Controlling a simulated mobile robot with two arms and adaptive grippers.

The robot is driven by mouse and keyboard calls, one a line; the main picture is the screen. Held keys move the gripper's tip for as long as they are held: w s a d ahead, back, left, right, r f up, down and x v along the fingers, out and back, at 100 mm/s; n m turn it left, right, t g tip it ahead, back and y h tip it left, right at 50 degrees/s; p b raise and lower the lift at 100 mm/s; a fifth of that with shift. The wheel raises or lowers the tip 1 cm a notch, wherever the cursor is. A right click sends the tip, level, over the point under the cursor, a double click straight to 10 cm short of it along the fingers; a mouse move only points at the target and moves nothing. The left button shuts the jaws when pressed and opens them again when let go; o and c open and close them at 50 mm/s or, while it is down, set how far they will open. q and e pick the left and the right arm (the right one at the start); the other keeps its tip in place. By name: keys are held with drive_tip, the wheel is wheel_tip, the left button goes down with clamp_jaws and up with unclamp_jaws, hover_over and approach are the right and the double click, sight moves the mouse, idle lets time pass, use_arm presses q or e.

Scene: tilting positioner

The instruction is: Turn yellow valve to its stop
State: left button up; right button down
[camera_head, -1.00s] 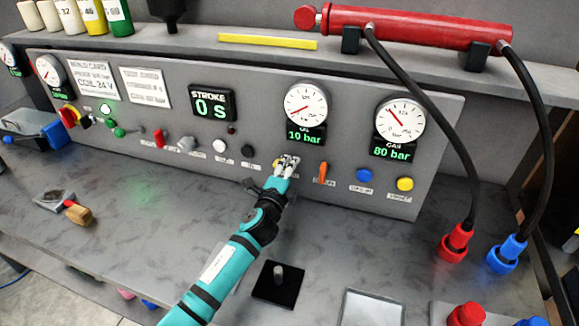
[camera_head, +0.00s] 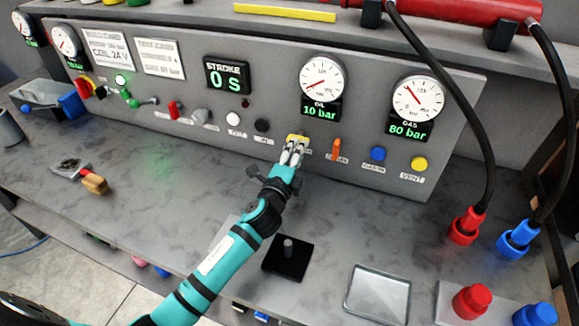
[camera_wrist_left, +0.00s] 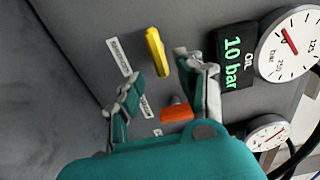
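The yellow valve handle (camera_head: 297,138) sits on the grey panel under the oil gauge (camera_head: 321,78) and lies about level along the panel. In the left wrist view the handle (camera_wrist_left: 155,52) shows beyond and between my fingertips, with no finger seen closed on it. My left gripper (camera_head: 291,153) is just in front of and slightly below the handle in the head view. Its fingers (camera_wrist_left: 160,85) are spread apart and empty. The oil display reads 10 bar. My right gripper is not in view.
An orange handle (camera_head: 337,149), a blue button (camera_head: 378,154) and a yellow button (camera_head: 419,164) lie to the right on the panel. A black base with a peg (camera_head: 288,258) and a metal tray (camera_head: 377,292) are on the bench. Hoses hang at the right.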

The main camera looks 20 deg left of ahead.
use_arm(q)
drive_tip(key=s, duration=0.7)
drive_tip(key=shift+s+a, duration=0.15)
